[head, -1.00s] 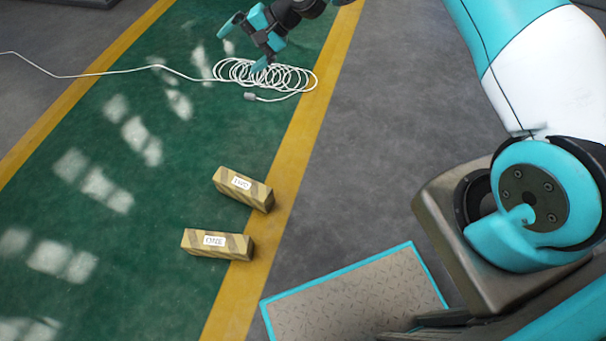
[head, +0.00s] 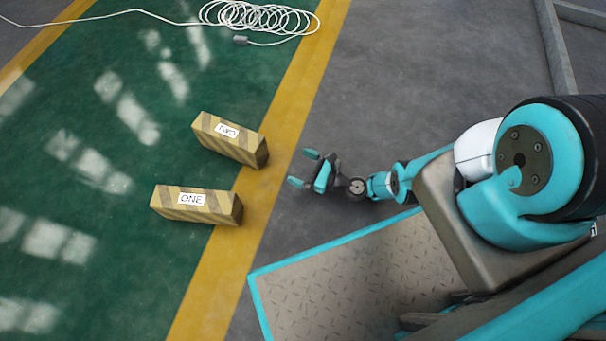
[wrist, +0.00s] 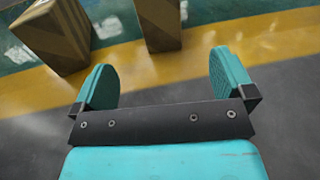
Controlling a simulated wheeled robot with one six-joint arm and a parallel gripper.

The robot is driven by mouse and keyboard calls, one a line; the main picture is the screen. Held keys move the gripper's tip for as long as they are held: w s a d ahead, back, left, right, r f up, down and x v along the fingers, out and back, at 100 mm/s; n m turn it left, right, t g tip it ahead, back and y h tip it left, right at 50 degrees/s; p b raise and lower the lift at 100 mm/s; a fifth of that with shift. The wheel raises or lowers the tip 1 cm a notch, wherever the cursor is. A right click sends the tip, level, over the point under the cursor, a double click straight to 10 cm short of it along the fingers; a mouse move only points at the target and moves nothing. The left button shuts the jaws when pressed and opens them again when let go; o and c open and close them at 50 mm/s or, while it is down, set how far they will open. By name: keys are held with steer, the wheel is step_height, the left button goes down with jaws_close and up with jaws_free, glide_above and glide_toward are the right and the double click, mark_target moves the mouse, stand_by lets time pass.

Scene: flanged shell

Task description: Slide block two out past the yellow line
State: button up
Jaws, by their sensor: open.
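Block two (head: 228,138) is the upper striped tan block in the head view; its white label is blurred. The block labelled ONE (head: 195,205) lies below and left of it. Both lie on the green floor, their right ends at or over the yellow line (head: 275,160). My gripper (head: 302,168) is low, on the grey side of the line, open and empty, facing left towards the blocks. In the wrist view two block ends show beyond my fingers (wrist: 165,75): what looks like block two (wrist: 158,22) between them, the other (wrist: 50,35) at left.
A coiled white cable (head: 260,18) lies at the far end of the green floor. My own base deck is at the lower right. The grey floor (head: 400,80) right of the yellow line is clear. A grey rail (head: 556,45) stands at the upper right.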

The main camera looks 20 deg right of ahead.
mark_target(262, 153)
steer(key=shift+s+f, duration=0.2)
steer(key=shift+s, duration=0.1)
steer(key=b+x, duration=0.4)
steer(key=x, duration=0.1)
steer(key=b+x, duration=0.3)
steer(key=x, duration=0.2)
steer(key=b+x, duration=0.4)
steer(key=x, duration=0.2)
steer(key=shift+d+f+b, duration=0.1)
steer(key=shift+f+b, duration=0.2)
steer(key=shift+f, duration=0.05)
steer(key=shift+w+a+r+b, duration=0.15)
steer(key=shift+w+a+b, duration=0.25)
steer(key=shift+w+b, duration=0.1)
steer(key=shift+w+a+r, duration=0.1)
steer(key=shift+a+r, duration=0.05)
steer(key=shift+c, duration=0.2)
